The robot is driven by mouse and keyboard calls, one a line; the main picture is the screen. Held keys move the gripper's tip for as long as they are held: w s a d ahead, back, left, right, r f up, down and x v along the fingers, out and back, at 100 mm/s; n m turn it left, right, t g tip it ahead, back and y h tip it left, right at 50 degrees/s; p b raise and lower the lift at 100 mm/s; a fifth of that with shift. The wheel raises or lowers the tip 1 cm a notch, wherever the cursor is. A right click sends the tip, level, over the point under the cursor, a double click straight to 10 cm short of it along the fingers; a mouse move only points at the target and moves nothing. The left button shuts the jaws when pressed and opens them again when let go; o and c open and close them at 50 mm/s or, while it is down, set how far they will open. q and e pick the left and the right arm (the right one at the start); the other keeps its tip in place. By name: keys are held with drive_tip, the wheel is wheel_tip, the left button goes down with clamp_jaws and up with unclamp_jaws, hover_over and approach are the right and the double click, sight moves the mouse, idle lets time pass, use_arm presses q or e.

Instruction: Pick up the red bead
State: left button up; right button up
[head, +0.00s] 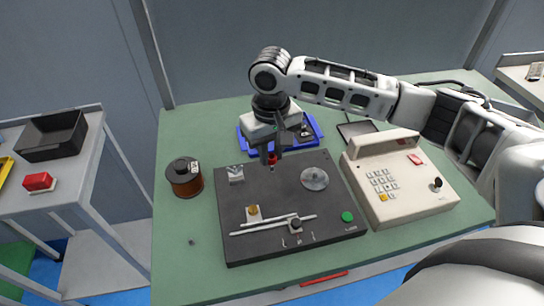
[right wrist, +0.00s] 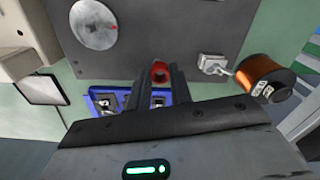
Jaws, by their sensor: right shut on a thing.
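The red bead (right wrist: 160,70) shows between my right gripper's fingertips in the right wrist view. In the head view the bead (head: 272,160) is a small red spot at the lower end of the gripper, partly hidden by the fingers. My right gripper (head: 272,154) is shut on the bead and points down over the rear part of the dark winder plate (head: 240,205). It also shows in the right wrist view (right wrist: 161,76). I cannot tell how high the bead is above the plate. My left gripper is not in view.
The blue tray (head: 319,130) lies behind the plate. A copper wire spool (head: 184,178) stands left of it, a keypad box (head: 398,180) right. The plate carries a silver disc (head: 314,179), a metal bracket (head: 235,174) and a green button (head: 347,217). Green table (head: 180,245) is clear at front left.

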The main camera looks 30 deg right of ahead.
drive_tip(key=s+a+r, duration=0.6)
drive_tip(key=s+r, duration=0.2)
drive_tip(key=s, duration=0.2)
drive_tip(key=shift+s+a+r+p, duration=0.25)
drive_tip(key=shift+s+a+p, duration=0.05)
drive_tip(key=shift+s+a, duration=0.1)
